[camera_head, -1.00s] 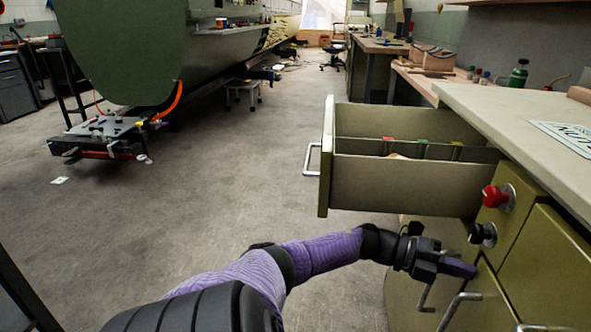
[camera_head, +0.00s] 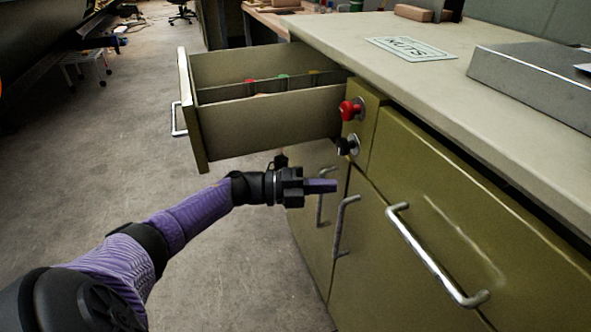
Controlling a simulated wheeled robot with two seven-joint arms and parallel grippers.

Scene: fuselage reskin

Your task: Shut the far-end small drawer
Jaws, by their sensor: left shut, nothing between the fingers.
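The far-end small drawer (camera_head: 265,119) stands pulled well out of the olive cabinet, its front panel (camera_head: 191,110) and silver handle (camera_head: 177,119) at the left. Dividers and small coloured items show inside it. My left gripper (camera_head: 334,186) is shut and empty, below the drawer and in front of the cabinet doors. It points right and appears apart from the drawer; its exact distance from the doors is hard to tell. My right gripper is not in view.
A red knob (camera_head: 350,109) and a black knob (camera_head: 347,146) stick out beside the drawer opening. Door handles (camera_head: 344,224) and a long drawer handle (camera_head: 436,256) project from the cabinet. The worktop (camera_head: 385,75) is above. The floor (camera_head: 120,150) left of the drawer is clear.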

